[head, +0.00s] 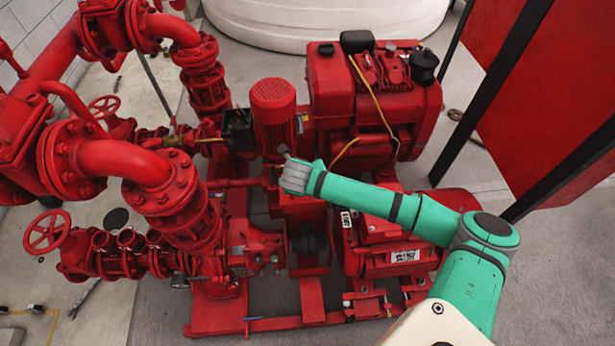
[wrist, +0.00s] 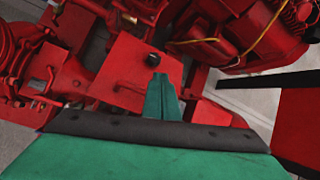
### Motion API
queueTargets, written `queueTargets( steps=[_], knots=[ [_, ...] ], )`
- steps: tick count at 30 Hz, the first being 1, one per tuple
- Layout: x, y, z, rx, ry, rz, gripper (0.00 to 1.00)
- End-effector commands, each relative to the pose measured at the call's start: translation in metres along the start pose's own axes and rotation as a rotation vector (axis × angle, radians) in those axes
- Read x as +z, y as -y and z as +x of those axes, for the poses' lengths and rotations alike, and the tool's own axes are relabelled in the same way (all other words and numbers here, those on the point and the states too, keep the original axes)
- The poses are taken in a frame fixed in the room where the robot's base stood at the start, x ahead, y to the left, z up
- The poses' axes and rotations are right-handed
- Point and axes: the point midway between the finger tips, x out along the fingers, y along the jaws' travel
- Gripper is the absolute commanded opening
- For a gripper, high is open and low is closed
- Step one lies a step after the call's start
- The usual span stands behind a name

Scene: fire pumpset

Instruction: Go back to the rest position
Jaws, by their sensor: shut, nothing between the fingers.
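My gripper (wrist: 162,97) is shut and empty in the wrist view, its green fingers together at the middle of the picture. In the head view my green arm reaches from the lower right over the red pumpset (head: 300,290). Its grey wrist end is beside the small vertical red motor (head: 274,115). The fingers themselves are hard to make out in the head view.
A large red engine (head: 365,95) stands behind the arm. Red pipes and valves with handwheels (head: 47,231) fill the left. A red panel with a black frame (head: 550,100) stands at the right. A white tank (head: 330,22) is at the back.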

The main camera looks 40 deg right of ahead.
Motion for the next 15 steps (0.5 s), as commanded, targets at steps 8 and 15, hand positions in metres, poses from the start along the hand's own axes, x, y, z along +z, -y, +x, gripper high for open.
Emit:
queueTargets(
  steps=[8, 15],
  knots=[
    [0.000, 0.001, -0.028, -0.001, 0.001, 0.000, 0.00],
    [0.000, 0.001, -0.030, -0.001, 0.001, 0.000, 0.00]
  ],
)
